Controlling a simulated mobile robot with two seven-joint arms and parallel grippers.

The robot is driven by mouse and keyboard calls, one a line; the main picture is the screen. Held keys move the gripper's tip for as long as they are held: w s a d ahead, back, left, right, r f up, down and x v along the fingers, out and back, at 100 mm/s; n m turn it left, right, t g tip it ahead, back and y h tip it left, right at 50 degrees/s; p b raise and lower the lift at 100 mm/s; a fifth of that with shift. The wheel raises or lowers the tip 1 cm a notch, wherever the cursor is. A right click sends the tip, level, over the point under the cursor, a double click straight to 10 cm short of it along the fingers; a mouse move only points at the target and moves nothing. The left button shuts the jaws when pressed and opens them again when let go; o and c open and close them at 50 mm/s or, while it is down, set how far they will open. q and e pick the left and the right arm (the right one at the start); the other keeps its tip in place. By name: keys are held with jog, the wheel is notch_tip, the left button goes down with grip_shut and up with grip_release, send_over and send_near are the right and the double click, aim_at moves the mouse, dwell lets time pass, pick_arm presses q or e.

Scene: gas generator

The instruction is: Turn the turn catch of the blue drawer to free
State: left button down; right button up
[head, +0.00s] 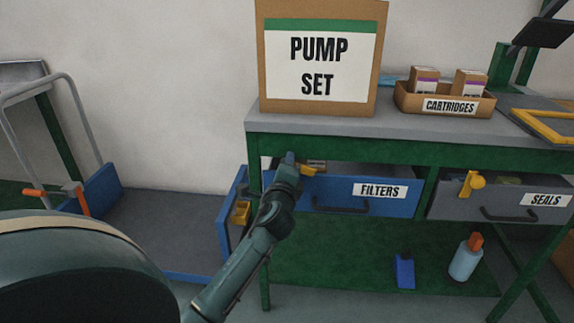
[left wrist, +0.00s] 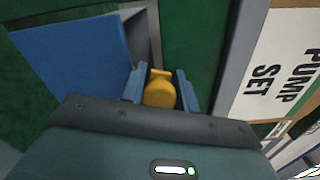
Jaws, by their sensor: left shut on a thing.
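The blue drawer (head: 335,203), labelled FILTERS, is under the left part of the green bench. Its yellow turn catch (head: 309,170) shows at the drawer's upper left, partly hidden by my left gripper (head: 290,160). In the left wrist view the catch (left wrist: 160,95) lies between the two blue fingertips, and my left gripper (left wrist: 160,88) is shut on it. A blue panel (left wrist: 75,55) shows beside the fingers there. The catch's exact turn angle is hard to tell. My right gripper is not in view.
A grey drawer (head: 468,205) labelled SEALS, with its own yellow catch (head: 472,183), is to the right. A PUMP SET box (head: 318,100) and a CARTRIDGES tray (head: 450,107) stand on the bench top. A bottle (head: 465,262) stands on the lower shelf. A blue cart (head: 165,225) is at left.

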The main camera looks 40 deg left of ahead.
pick_arm(q)
jog(key=shift+f+n, duration=0.15)
jog(key=shift+n, duration=1.85)
jog(key=c, duration=1.1)
grip_release()
jog(key=shift+s+f, duration=0.1)
jog(key=shift+s, duration=0.05)
